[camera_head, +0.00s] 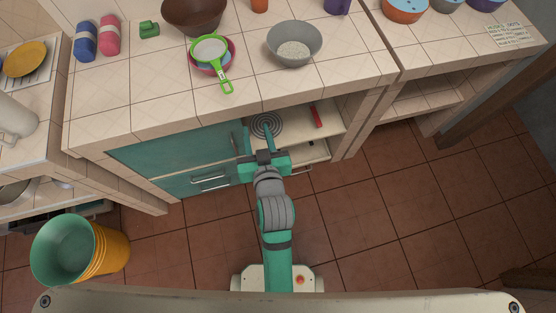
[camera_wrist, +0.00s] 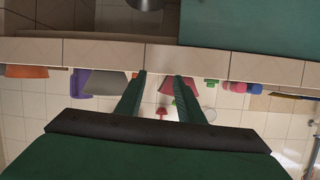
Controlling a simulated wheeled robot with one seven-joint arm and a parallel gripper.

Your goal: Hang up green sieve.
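The green sieve (camera_head: 211,48) lies on the tiled counter at upper centre-left in the head view, its handle pointing toward the front edge. It rests over a pink-rimmed round item, with some blue showing beneath. In the wrist view, small green bits show beyond the fingers, but I cannot tell which belong to the sieve. My gripper (camera_head: 256,141) is below and in front of the counter edge, apart from the sieve. Its two fingers stand apart with nothing between them, as the wrist view also shows (camera_wrist: 160,82). No hook or hanging place is clearly visible.
A grey bowl (camera_head: 294,43) stands right of the sieve and a brown bowl (camera_head: 195,14) behind it. Blue (camera_head: 86,41) and pink (camera_head: 110,36) rolls lie left. The counter's front edge (camera_head: 230,109) lies between gripper and sieve. Yellow buckets (camera_head: 115,248) stand on the floor.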

